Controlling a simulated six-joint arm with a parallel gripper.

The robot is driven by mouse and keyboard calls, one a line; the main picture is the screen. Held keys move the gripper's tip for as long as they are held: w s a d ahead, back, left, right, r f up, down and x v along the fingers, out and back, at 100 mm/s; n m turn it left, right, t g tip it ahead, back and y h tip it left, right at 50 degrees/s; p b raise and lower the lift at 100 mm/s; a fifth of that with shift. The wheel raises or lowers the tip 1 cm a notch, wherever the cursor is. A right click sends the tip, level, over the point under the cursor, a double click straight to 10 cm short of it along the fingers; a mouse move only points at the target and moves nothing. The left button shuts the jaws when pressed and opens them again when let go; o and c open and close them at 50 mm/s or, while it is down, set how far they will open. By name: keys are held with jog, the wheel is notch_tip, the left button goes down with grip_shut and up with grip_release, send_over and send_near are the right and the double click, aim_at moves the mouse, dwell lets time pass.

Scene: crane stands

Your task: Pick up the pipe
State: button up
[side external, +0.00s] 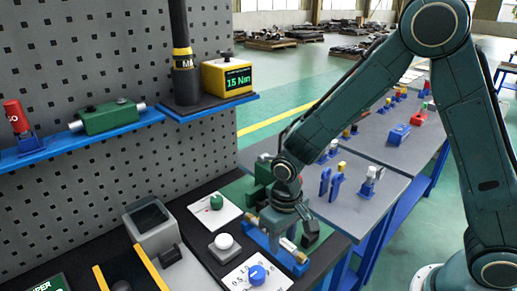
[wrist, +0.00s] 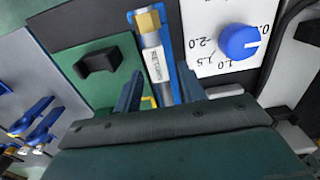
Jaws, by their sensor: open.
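The pipe (wrist: 153,58) looks like a silver tube with dark lettering and a brass hex end, lying in a blue holder (wrist: 168,62). In the side view the pipe (side external: 288,246) shows partly, with brass ends, in its blue cradle (side external: 262,240) near the bench's front edge. My gripper (wrist: 160,88) is open, with one dark finger on each side of the pipe's near part in the wrist view. In the side view my gripper (side external: 287,232) is right above the pipe, pointing down. I cannot tell whether the fingers touch it. The pipe's near end is hidden behind my gripper.
A blue knob (wrist: 237,42) on a white dial plate is right of the pipe in the wrist view. A black handle (wrist: 100,61) on a green panel is to its left. A white button (side external: 223,241) and a green knob (side external: 216,201) stand close by in the side view.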

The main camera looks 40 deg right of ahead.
grip_shut()
jog(key=shift+r, duration=0.15)
notch_tip(320, 180, up, 20)
dwell(0.8)
dwell(0.5)
jog(key=h, duration=0.3)
send_over(282, 240)
jog(key=w+d, duration=0.1)
jog(key=w, duration=0.1)
notch_tip(282, 240, down, 10)
jog(key=shift+w+d+f+h, duration=0.3)
jog(key=shift+d+f, duration=0.15)
jog(key=shift+f, duration=0.25)
